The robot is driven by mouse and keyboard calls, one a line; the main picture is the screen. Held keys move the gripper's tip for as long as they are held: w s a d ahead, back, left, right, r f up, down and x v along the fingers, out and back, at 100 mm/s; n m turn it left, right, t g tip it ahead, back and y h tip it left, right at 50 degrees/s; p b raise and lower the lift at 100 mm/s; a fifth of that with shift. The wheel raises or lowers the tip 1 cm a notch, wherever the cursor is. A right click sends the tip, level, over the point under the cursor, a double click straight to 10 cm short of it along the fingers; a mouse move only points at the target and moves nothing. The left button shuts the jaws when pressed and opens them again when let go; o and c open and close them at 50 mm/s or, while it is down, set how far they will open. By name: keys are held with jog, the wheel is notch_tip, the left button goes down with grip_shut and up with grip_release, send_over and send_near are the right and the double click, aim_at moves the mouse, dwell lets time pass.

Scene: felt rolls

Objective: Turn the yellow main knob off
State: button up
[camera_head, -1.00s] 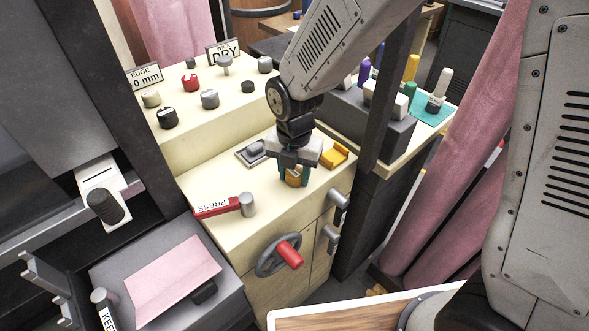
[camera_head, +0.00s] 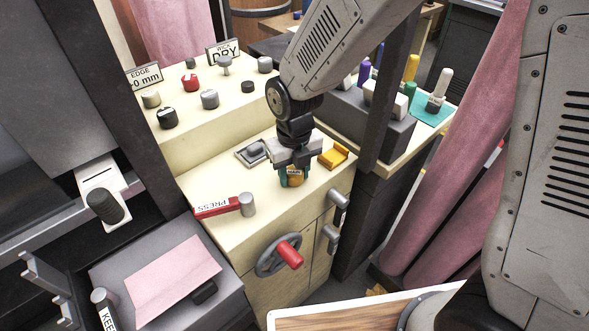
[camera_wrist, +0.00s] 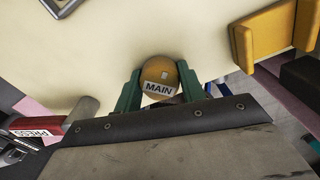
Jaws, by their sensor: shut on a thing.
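The yellow main knob (camera_wrist: 161,73) sits on the cream console top. Its white MAIN label shows in the wrist view, with a small pale mark on the knob above it. The knob also shows in the head view (camera_head: 295,181), partly covered by my gripper. My gripper (camera_head: 292,178) points down from above and its green fingers are shut on the knob, one on each side. In the wrist view, the gripper (camera_wrist: 160,88) has a finger touching or very close to each side of the knob.
A yellow block-like fixture (camera_head: 333,157) stands right of the knob. A red PRESS lever (camera_head: 218,208) lies to its left, and a grey switch plate (camera_head: 252,153) is behind it. A red-handled handwheel (camera_head: 279,256) is on the console front. Several small knobs stand on the rear ledge.

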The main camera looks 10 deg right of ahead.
jog(key=o, duration=1)
jog(key=m, duration=0.6)
jog(key=shift+m, duration=0.3)
jog(key=m, duration=0.5)
jog(key=shift+m, duration=0.4)
